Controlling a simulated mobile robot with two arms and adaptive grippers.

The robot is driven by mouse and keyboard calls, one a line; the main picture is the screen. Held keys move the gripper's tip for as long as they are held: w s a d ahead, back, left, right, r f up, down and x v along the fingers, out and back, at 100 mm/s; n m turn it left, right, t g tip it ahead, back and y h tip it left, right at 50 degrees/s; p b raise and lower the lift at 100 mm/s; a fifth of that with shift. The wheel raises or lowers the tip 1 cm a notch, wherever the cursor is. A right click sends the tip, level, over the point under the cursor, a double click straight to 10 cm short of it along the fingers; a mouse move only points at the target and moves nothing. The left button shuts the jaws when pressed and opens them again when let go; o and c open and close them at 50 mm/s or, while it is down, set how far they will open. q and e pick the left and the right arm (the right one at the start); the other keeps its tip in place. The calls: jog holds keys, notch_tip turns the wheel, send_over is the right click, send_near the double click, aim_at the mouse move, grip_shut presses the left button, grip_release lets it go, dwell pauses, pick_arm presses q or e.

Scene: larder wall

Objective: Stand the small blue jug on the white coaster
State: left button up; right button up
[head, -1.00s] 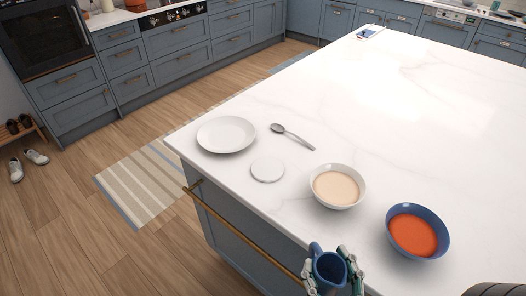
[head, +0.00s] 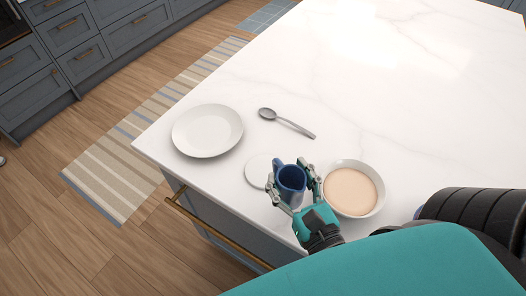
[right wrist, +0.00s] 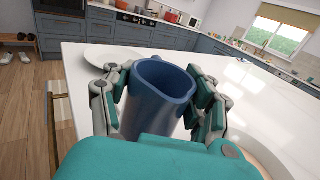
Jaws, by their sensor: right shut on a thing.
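The small blue jug (head: 290,180) is upright between the fingers of my right gripper (head: 292,190), which is shut on it. It also fills the middle of the right wrist view (right wrist: 158,95), with a finger on each side. The white coaster (head: 257,170) lies flat on the island top. The jug and gripper cover its right part in the head view. The jug is at the coaster's right edge in the picture; I cannot tell how high its base is above the top. The coaster is hidden in the right wrist view. My left gripper does not show.
A white plate (head: 207,131) lies left of the coaster, and a spoon (head: 287,123) lies behind it. A white bowl of cream-coloured food (head: 350,188) stands close to the right of my right gripper. The island top (head: 400,90) is clear farther back.

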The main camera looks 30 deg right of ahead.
aim_at(277, 160)
jog(key=w, duration=0.2)
jog(key=shift+w+f, duration=0.2)
jog(key=shift+w, duration=0.1)
jog(key=shift+w+f+b, duration=0.1)
jog(key=shift+w+b, duration=0.7)
jog(key=shift+w, duration=0.4)
jog(key=w, duration=0.3)
jog(key=w+f+p, duration=0.1)
jog(key=w, duration=0.2)
jog(key=shift+w+d+f, duration=0.1)
jog(key=shift+d+f, duration=0.05)
jog(key=shift+f, duration=0.05)
notch_tip(277, 160, down, 3)
jog(key=shift+r+b, duration=0.1)
jog(key=shift+b, duration=0.3)
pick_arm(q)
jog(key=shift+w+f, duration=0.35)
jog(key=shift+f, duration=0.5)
